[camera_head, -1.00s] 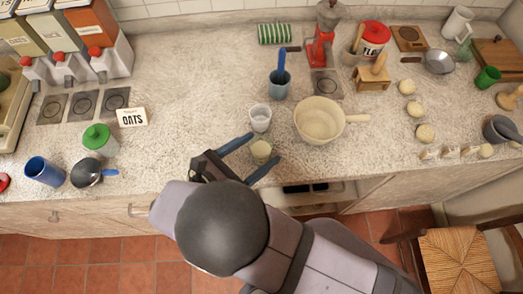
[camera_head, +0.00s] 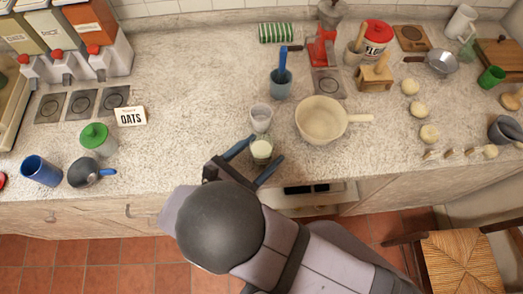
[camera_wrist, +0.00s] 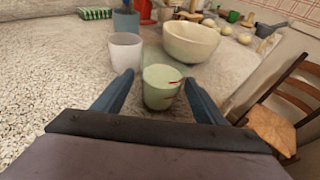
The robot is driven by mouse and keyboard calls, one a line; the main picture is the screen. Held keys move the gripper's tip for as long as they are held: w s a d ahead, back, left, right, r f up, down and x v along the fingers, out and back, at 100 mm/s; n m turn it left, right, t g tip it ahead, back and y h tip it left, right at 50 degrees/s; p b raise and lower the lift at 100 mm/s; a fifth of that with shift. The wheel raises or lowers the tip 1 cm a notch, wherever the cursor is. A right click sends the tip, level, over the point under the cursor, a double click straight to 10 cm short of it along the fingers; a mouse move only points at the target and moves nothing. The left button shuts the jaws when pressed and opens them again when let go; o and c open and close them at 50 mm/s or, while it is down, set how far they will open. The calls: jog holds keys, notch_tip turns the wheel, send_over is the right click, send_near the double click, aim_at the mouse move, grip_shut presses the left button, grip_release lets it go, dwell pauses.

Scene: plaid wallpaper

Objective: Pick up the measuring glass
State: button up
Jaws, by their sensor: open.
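The measuring glass (camera_head: 261,151) is a small clear cup with pale, whitish-green contents and a red mark on its side. It stands upright near the counter's front edge. In the wrist view the measuring glass (camera_wrist: 160,92) is between the two blue fingers. My gripper (camera_head: 267,148) is open around it, with a finger on either side. In the wrist view my gripper (camera_wrist: 159,78) shows a gap at the left finger; the right finger is close to the glass, and I cannot tell whether it touches.
A white translucent cup (camera_head: 260,117) stands just behind the glass. A cream bowl with a handle (camera_head: 322,120) is to its right, and a blue-grey cup (camera_head: 280,87) is farther back. Left of my gripper the counter (camera_head: 180,110) is mostly clear.

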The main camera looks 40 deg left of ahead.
aim_at(261, 134)
jog(key=shift+w, duration=0.15)
jog(key=c, duration=1.3)
jog(key=shift+r, duration=0.2)
jog(key=shift+r+b, duration=0.9)
jog(key=shift+r, duration=3.85)
